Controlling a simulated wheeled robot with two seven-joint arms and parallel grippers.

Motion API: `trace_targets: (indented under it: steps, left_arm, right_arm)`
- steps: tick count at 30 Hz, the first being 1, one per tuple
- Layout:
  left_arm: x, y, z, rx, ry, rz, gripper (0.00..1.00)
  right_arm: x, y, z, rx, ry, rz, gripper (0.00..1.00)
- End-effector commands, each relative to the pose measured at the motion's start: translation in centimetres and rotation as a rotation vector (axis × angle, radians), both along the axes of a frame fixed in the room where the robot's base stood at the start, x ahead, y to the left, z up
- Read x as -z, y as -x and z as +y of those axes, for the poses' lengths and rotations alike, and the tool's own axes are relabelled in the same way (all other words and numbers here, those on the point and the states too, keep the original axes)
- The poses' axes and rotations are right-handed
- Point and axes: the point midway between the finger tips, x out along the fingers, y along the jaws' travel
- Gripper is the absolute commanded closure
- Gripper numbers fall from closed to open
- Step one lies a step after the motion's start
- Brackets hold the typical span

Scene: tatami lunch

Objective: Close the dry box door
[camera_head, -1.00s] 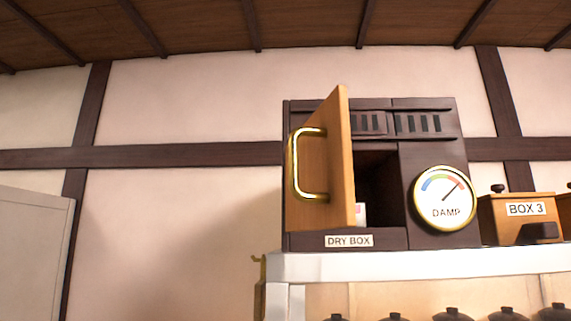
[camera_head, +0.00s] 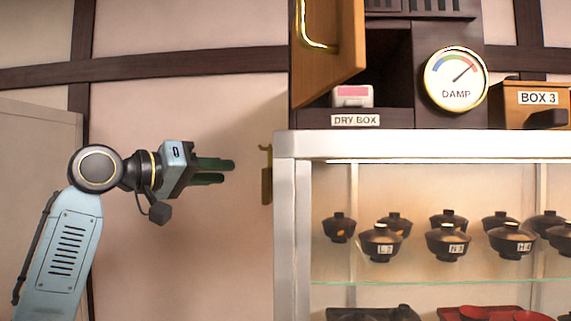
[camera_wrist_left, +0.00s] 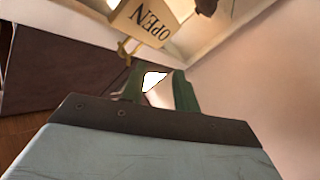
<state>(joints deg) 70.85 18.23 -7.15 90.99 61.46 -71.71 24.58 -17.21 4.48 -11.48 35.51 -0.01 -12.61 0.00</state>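The dry box (camera_head: 394,118) is dark brown and stands on top of a white cabinet. Its light wooden door (camera_head: 346,40) stands open, swung out on the left side, with a curved brass handle (camera_head: 333,44); its top is cut off. A small pink and white item (camera_head: 352,96) sits inside the opening. My left gripper (camera_head: 232,171) is below and left of the door, apart from it, pointing right. Its green fingers are apart and empty; they also show in the left wrist view (camera_wrist_left: 156,84). My right gripper is not in view.
The white cabinet (camera_head: 430,145) holds several lidded bowls (camera_head: 448,240). A brass hook (camera_head: 266,172) juts from its left side, near my fingertips. Box 3 (camera_head: 531,105) stands right of the damp gauge (camera_head: 455,79). An OPEN sign (camera_wrist_left: 150,20) shows in the left wrist view.

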Motion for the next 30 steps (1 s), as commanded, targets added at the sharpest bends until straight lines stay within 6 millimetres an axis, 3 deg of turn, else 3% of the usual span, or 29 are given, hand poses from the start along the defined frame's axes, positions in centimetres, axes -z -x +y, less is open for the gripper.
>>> trace_targets:
  steps: [1,3,6,9,13,16,19,23,30]
  left_arm:
    - [-4.3,3.8,-0.6,0.047,-0.019,-0.079,0.7]
    - [-8.8,9.4,-1.4,0.114,-0.058,-0.165,0.7]
    - [-13.0,17.3,-2.5,0.193,-0.137,-0.278,0.7]
    - [-14.9,24.0,-3.1,0.241,-0.221,-0.371,0.7]
    - [-15.4,29.6,-3.5,0.272,-0.308,-0.445,0.7]
    - [-15.4,31.5,-3.7,0.28,-0.343,-0.472,0.7]
    - [-15.4,31.8,-4.1,0.283,-0.355,-0.476,0.7]
    - [-15.5,31.0,-5.5,0.286,-0.354,-0.474,0.7]
    - [-15.6,28.4,-9.8,0.286,-0.352,-0.474,0.7]
  right_arm:
    - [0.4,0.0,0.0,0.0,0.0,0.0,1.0]
    - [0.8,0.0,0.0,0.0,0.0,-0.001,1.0]
    - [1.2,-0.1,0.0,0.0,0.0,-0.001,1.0]
    - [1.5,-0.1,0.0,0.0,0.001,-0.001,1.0]
    - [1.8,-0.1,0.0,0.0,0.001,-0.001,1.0]
    - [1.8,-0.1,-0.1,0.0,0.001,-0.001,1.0]
    - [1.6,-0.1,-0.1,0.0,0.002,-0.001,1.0]
    - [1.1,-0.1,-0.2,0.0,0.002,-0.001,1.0]
    - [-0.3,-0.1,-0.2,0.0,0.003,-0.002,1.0]
